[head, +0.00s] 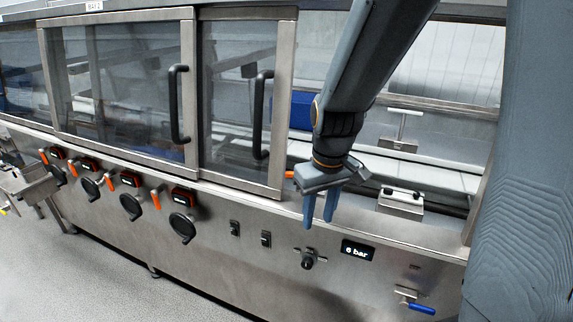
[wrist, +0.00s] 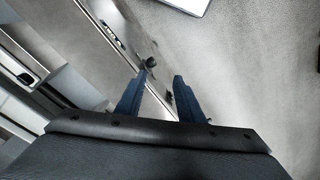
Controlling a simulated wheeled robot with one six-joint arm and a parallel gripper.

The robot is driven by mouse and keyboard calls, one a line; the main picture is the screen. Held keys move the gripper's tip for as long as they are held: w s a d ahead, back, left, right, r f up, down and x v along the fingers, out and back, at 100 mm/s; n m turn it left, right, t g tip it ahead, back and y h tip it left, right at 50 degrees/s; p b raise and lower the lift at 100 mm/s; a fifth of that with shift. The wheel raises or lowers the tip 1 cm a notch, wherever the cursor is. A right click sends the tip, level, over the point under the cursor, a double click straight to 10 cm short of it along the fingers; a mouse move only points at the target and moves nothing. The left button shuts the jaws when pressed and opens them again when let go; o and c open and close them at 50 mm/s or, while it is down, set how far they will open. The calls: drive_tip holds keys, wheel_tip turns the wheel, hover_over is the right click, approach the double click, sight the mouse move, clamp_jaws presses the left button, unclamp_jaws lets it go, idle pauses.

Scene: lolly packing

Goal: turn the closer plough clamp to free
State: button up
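My gripper (head: 319,222) points down in front of the machine's steel front panel, right of the glass doors. Its two blue fingers are apart with nothing between them; the wrist view shows the same empty gap (wrist: 161,77). A small orange lever (head: 289,174) sticks out just left of my gripper's body, partly hidden by it; I cannot tell whether it is the closer plough clamp. Inside the opening to the right are a T-shaped steel handle (head: 404,115) and a steel block (head: 401,201). Neither is touched by my gripper.
Black handwheels (head: 182,225) with orange levers (head: 155,198) and small displays line the panel at left. A black knob (head: 308,259), a "6 bar" display (head: 358,250) and a blue-handled valve (head: 415,306) sit lower right. Door handles (head: 262,114) protrude. The floor in front is clear.

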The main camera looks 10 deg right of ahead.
sight(288, 172)
drive_tip(key=w+n, duration=0.2)
drive_tip(key=w, duration=0.3)
drive_tip(key=w+d+n+y, duration=0.1)
drive_tip(key=w, duration=0.4)
drive_tip(key=w+r+n, duration=0.1)
drive_tip(key=w+n, duration=0.1)
drive_tip(key=w, duration=0.3)
drive_tip(key=shift+d+n+g+b, duration=0.15)
drive_tip(key=shift+n+g+b, duration=0.15)
drive_tip(key=w+n+y, duration=0.1)
drive_tip(key=w+n, duration=0.1)
drive_tip(key=w, duration=0.2)
drive_tip(key=w+d+n+y, duration=0.1)
drive_tip(key=w+n, duration=0.2)
drive_tip(key=w, duration=0.2)
drive_tip(key=w+n+y, duration=0.1)
drive_tip(key=w+n, duration=0.1)
drive_tip(key=w, duration=0.3)
drive_tip(key=shift+d+r+n, duration=0.25)
drive_tip(key=shift+r+n, duration=0.05)
drive_tip(key=shift+n, duration=0.1)
drive_tip(key=shift+p+x, duration=1.05)
drive_tip(key=shift+x, duration=2.75)
drive_tip(key=shift+w+a, duration=0.1)
drive_tip(key=shift+w, duration=0.05)
clamp_jaws()
